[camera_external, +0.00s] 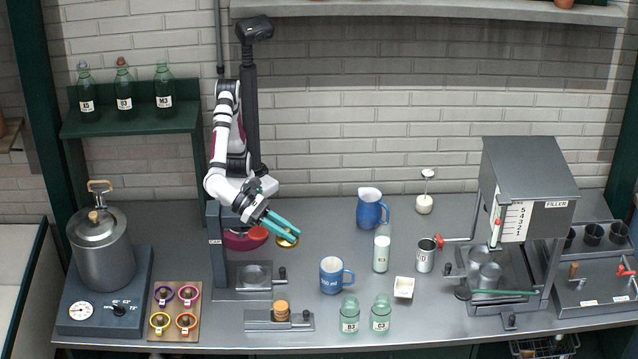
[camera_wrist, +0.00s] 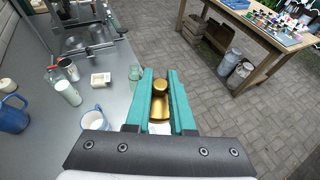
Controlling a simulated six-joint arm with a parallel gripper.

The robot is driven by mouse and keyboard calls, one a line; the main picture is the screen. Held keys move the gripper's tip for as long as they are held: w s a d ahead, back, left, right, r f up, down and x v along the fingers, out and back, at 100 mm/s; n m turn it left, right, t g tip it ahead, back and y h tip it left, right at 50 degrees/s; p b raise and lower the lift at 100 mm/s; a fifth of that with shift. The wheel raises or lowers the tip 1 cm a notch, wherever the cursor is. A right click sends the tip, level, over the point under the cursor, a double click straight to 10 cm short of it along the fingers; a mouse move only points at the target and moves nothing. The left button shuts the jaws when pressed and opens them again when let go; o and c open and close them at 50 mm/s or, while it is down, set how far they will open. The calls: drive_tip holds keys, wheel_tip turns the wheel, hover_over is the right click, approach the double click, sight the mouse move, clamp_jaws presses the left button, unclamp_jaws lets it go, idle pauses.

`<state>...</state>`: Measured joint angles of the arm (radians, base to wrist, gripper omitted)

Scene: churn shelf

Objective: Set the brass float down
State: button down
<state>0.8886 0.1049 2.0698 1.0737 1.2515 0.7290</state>
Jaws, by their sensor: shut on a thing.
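The brass float (camera_external: 288,241) is a small gold-coloured piece with a rounded knob. In the wrist view the brass float (camera_wrist: 159,106) sits between the two teal fingers. My gripper (camera_external: 294,237) is shut on it, and the fingers partly cover it in the external view. It also shows in the wrist view, where my gripper (camera_wrist: 161,85) has a finger on either side of the float. The float is over the left-middle of the grey bench (camera_external: 340,225), behind the blue mug (camera_external: 331,275). I cannot tell how far it is above the surface.
The capper stand (camera_external: 217,255) is just left of my gripper. A blue jug (camera_external: 371,209), a white-filled glass (camera_external: 381,254), a metal can (camera_external: 426,255) and a small white dish (camera_external: 404,287) stand to the right. Bare bench lies between the float and the jug.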

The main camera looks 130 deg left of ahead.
drive_tip(key=s+a+f+n+y, duration=0.1)
drive_tip(key=a+f+n+y, duration=0.1)
drive_tip(key=a, duration=1.5)
wheel_tip(320, 180, up, 9)
drive_tip(key=w+m+h, duration=0.1)
drive_tip(key=m+h, duration=0.1)
drive_tip(key=shift+w+a, duration=0.2)
drive_tip(key=shift+w, duration=0.15)
